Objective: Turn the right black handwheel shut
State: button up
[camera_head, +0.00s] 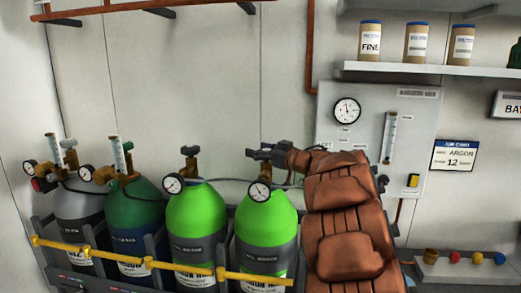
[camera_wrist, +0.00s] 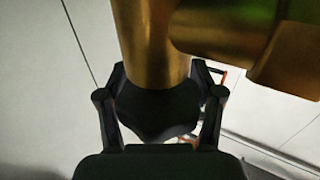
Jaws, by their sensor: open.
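Two bright green cylinders stand side by side in the head view, a left one (camera_head: 198,212) and a right one (camera_head: 266,222). The left one carries a black handwheel (camera_head: 190,151) on its brass valve. My gripper (camera_head: 258,153) is at the top of the right cylinder, above its gauge (camera_head: 260,190), and mostly hides that valve. In the wrist view a black handwheel (camera_wrist: 155,110) on a brass valve (camera_wrist: 150,45) sits between the two fingers of my gripper (camera_wrist: 158,80). The fingers are open, one on each side of the wheel. Whether they touch it I cannot tell.
A grey cylinder (camera_head: 78,215) and a dark green cylinder (camera_head: 135,215) stand at left. A yellow rail (camera_head: 185,267) runs across the cylinder fronts. A wall panel (camera_head: 415,110) with a gauge and a shelf (camera_head: 430,69) with jars are behind and right of my arm.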

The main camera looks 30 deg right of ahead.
jog(key=shift+s+a+n+g+y, duration=0.15)
jog(key=shift+n+g+y, duration=0.4)
jog(key=shift+n+y, duration=0.4)
jog(key=shift+s+a+n+g+y, duration=0.1)
jog(key=shift+n+g+y, duration=0.5)
jog(key=shift+y, duration=0.65)
